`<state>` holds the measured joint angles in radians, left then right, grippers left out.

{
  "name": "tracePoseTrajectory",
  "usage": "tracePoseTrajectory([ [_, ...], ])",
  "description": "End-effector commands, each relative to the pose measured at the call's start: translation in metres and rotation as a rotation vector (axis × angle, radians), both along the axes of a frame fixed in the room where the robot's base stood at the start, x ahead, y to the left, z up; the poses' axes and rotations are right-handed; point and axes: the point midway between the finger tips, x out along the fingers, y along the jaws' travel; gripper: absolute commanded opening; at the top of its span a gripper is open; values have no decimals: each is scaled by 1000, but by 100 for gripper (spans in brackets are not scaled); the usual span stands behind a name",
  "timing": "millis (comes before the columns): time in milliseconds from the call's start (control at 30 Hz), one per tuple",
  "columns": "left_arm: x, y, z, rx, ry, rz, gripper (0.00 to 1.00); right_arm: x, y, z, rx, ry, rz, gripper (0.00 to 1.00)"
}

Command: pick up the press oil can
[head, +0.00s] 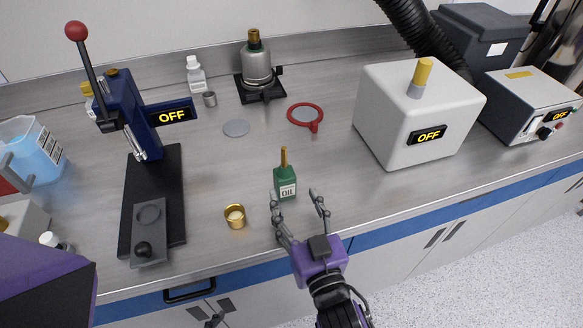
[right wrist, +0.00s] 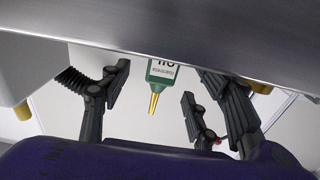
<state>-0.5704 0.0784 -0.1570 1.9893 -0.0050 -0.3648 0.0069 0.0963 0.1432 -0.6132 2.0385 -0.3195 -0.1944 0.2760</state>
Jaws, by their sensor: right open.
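The press oil can (head: 286,185) is a small green bottle with a white OIL label and a thin brass spout. It stands upright on the bench near the front edge. My right gripper (head: 295,198) is open at the near side of the can, its fingers pointing toward it. In the right wrist view the can (right wrist: 163,72) appears upside down, between the spread fingers (right wrist: 157,95), with no clear contact. A purple part of my left arm shows at the lower left of the head view; its jaws cannot be made out.
A red ring (head: 305,116) and a grey disc (head: 236,128) lie behind. A white box (head: 415,115) stands at right. The bench right of the can is clear.

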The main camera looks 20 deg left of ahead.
Motion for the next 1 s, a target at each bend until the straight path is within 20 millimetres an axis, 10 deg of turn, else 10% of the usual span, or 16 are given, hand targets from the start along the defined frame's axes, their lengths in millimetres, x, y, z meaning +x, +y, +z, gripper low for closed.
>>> tracePoseTrajectory([
  [567, -2, -4, 7, -7, 3, -2, 40, 33, 29, 3, 2, -1, 0, 56],
  [1000, -1, -3, 7, -6, 1, -2, 40, 33, 28, 4, 2, -1, 0, 0],
])
